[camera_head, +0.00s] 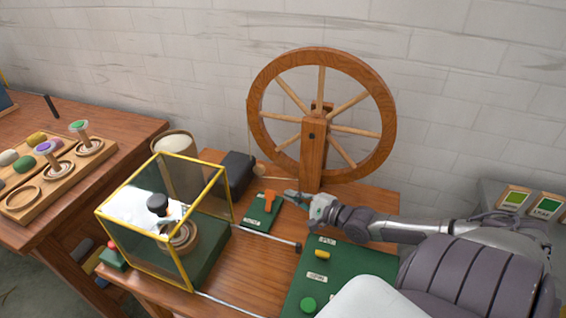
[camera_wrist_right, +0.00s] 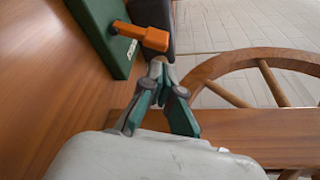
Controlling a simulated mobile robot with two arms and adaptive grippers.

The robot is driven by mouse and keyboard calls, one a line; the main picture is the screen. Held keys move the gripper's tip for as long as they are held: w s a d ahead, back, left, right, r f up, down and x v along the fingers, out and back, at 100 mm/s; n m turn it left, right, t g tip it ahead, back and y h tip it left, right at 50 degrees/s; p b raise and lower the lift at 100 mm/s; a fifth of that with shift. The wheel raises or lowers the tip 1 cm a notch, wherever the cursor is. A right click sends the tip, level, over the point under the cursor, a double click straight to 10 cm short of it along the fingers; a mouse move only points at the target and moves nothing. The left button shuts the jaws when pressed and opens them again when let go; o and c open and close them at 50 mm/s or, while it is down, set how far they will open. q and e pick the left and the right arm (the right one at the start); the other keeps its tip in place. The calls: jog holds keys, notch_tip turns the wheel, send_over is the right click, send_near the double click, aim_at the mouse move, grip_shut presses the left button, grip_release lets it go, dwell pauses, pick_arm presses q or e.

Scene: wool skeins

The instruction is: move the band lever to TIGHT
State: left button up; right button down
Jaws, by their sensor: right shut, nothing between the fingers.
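The band lever (camera_head: 269,197) is a small orange handle on a green plate (camera_head: 259,215) on the wooden table, in front of the spinning wheel. In the right wrist view the orange lever (camera_wrist_right: 146,36) sticks out from its green plate (camera_wrist_right: 100,30), whose white label is too small to read. My right gripper (camera_head: 290,195) is shut and empty, just right of the lever. In the right wrist view its fingertips (camera_wrist_right: 158,68) are close together, below the lever; I cannot tell whether they touch it. My left gripper is not in view.
The wooden spinning wheel (camera_head: 322,118) stands behind the plate. A yellow-framed glass case (camera_head: 160,262) is at left, a dark box (camera_head: 237,174) behind the lever. A green panel (camera_head: 345,268) with a yellow switch and green button lies at front right. A side table (camera_head: 95,130) holds skeins.

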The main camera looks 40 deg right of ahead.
aim_at(269, 192)
jog(key=shift+x, duration=1.85)
jog(key=shift+s+a+r+p, duration=0.4)
jog(key=shift+a+r+p, duration=0.25)
jog(key=shift+p, duration=0.6)
jog(key=shift+s+a+r+p, duration=0.1)
jog(key=shift+s+a+p, duration=0.25)
jog(key=shift+a+p, duration=0.4)
jog(key=shift+s+d, duration=0.1)
jog(key=shift+s, duration=0.05)
jog(key=v, duration=1.1)
jog(key=shift+s, duration=0.35)
